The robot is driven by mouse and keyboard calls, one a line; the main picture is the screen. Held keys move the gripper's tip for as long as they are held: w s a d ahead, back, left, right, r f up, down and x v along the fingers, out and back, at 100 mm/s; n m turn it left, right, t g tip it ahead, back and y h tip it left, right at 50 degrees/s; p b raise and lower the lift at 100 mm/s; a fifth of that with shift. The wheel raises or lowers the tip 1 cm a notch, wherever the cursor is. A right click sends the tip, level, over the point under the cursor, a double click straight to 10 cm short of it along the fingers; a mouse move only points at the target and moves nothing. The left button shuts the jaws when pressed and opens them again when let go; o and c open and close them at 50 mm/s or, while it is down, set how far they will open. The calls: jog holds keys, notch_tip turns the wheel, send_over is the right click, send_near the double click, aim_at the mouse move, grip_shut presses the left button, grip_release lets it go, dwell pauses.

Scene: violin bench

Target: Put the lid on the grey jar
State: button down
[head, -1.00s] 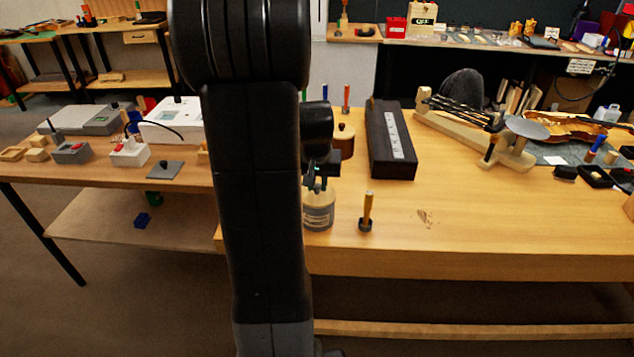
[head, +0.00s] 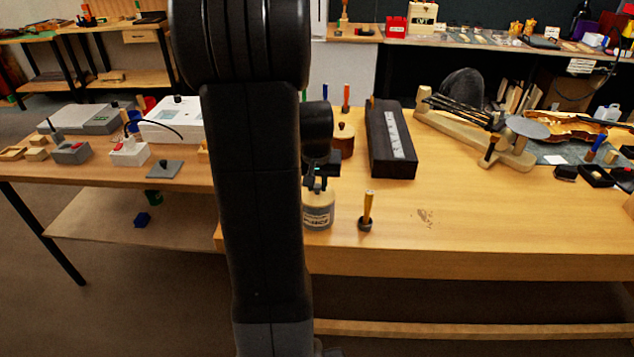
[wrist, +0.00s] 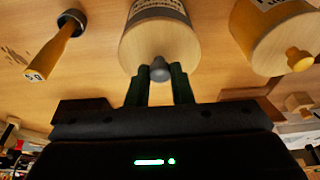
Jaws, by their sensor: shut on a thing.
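The grey jar (head: 318,214), pale with a grey label band, stands on the bench just right of my arm in the head view. In the wrist view the jar's label (wrist: 157,9) shows at the top edge. The lid (wrist: 150,48) is a pale disc with a grey knob (wrist: 159,72), lined up over the jar's top. I see no clear gap between them, but cannot tell whether it is fully seated. My gripper (wrist: 160,75) is shut on the lid's knob, one finger on each side. It also shows above the jar in the head view (head: 317,185).
A second pale jar with a yellow knob (wrist: 299,60) stands close by in the wrist view. A wooden-handled tool in a dark round base (head: 366,212) stands right of the grey jar. A long dark case (head: 391,150) lies behind.

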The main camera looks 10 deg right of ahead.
dwell(0.4)
jog(key=c, duration=0.7)
grip_release()
jog(key=shift+r+p, duration=2.7)
jog(key=shift+r, duration=0.8)
jog(key=shift+c, duration=0.6)
grip_shut()
